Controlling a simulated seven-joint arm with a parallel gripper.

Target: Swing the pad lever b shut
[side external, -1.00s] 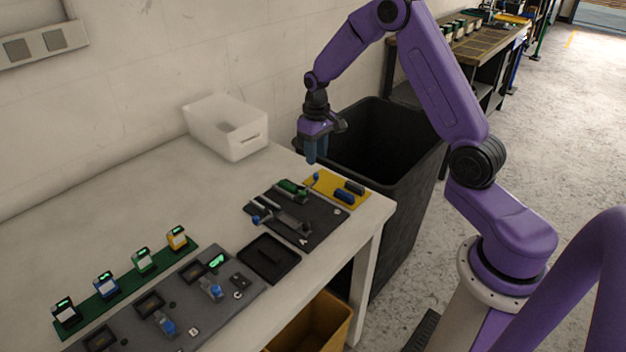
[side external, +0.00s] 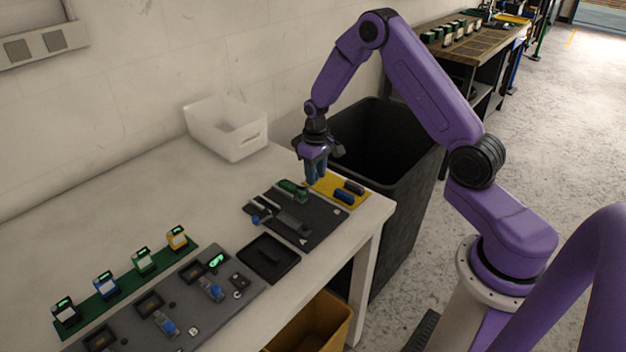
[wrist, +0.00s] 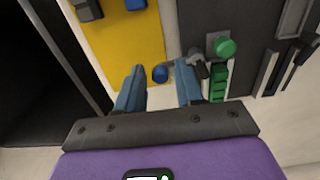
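A short dark lever with a blue knob (wrist: 160,73) sticks out from the far end of the dark grey board (side external: 327,226), over the yellow mat's side. I take it for pad lever b, but no label b is readable. Its pivot end is beside a green round knob (wrist: 225,47) and a green ribbed pad (wrist: 219,85), which also shows in the side view (side external: 290,187). My gripper (side external: 316,175) points down there. In the wrist view its two blue fingers (wrist: 160,84) are apart, with the blue knob in the gap; contact cannot be told.
The yellow mat (side external: 358,204) holds a blue and a dark block. A second lever with a blue knob (side external: 255,219) is on the dark board, near label A. A black tray (side external: 291,267), a white bin (side external: 205,132) and a large black bin (side external: 415,160) stand around.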

